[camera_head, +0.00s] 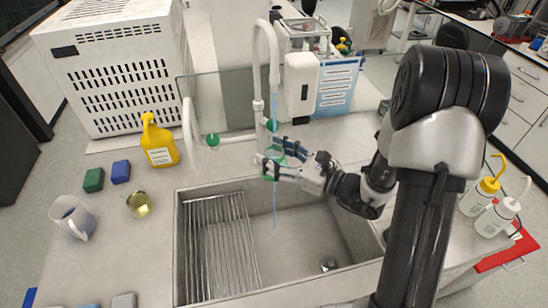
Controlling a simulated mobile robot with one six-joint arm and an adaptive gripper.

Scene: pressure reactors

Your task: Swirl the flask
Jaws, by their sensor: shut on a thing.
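My gripper (279,169) reaches in from the right and is shut on a flask (276,155). The flask is clear with a green tint and is small in the view. It is held above the sink (310,231), under the white gooseneck tap (262,40). A thin blue stream (275,106) runs down from the tap to the flask, and a fainter line continues below it into the sink. The fingers hide part of the flask, and I cannot tell how full it is.
A metal rack (222,240) fills the sink's left side. Wash bottles (490,205) stand at right. A glass screen is behind the tap.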

